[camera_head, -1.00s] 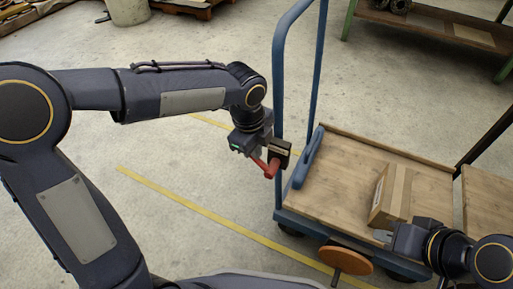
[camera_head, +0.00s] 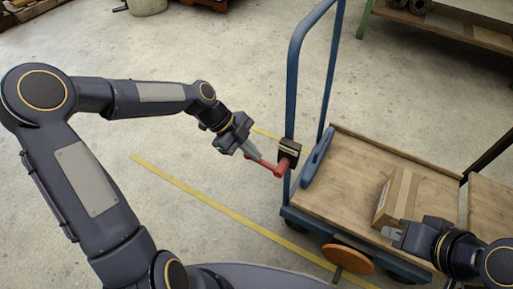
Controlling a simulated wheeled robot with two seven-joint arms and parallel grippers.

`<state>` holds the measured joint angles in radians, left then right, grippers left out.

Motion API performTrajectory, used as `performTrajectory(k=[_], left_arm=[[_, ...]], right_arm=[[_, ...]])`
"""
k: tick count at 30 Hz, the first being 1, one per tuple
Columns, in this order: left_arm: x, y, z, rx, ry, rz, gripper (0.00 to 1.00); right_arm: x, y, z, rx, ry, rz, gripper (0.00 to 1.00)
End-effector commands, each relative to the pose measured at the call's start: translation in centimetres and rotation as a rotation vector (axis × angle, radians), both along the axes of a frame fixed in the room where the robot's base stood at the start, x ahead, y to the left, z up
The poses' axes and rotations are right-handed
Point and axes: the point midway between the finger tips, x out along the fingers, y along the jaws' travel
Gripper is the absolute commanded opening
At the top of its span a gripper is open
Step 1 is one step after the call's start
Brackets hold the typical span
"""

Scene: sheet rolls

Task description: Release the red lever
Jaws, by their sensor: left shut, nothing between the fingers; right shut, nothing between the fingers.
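The red lever (camera_head: 269,166) sticks out to the left from a dark block (camera_head: 290,149) on the blue upright of a cart. My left gripper (camera_head: 254,154) is shut and empty. Its fingertips are close to the lever's left end; I cannot tell whether they touch it. My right gripper (camera_head: 388,233) is shut and empty, beside a cardboard box on the cart.
The cart (camera_head: 345,195) has a wooden deck and a blue tubular handle (camera_head: 294,85). A cardboard box (camera_head: 397,197) stands on the deck. A round orange-brown disc (camera_head: 347,259) is at the cart's near side. A green-legged bench (camera_head: 450,28) stands behind.

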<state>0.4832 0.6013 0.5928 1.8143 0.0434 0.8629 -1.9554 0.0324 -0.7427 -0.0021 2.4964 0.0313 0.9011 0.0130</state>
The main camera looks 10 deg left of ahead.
Motion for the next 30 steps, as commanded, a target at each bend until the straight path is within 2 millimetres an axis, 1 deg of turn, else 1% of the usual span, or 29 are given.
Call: performTrajectory(k=[1,12,26,30], left_arm=[[0.1,0.2,-0.5,-0.029,0.013,0.003,0.0],[0.2,0.6,-1.3,-0.019,0.007,0.0,0.0],[0.2,0.8,-1.6,-0.013,0.009,0.0,0.0],[0.2,0.6,-1.1,-0.012,0.008,0.0,0.0]], right_arm=[[0.0,0.0,-0.2,0.0,0.0,0.0,0.0],[0.0,0.0,-0.6,0.0,0.0,0.0,0.0],[0.0,0.0,-0.7,0.0,0.0,0.0,0.0],[0.0,0.0,-0.3,0.0,0.0,0.0,0.0]])
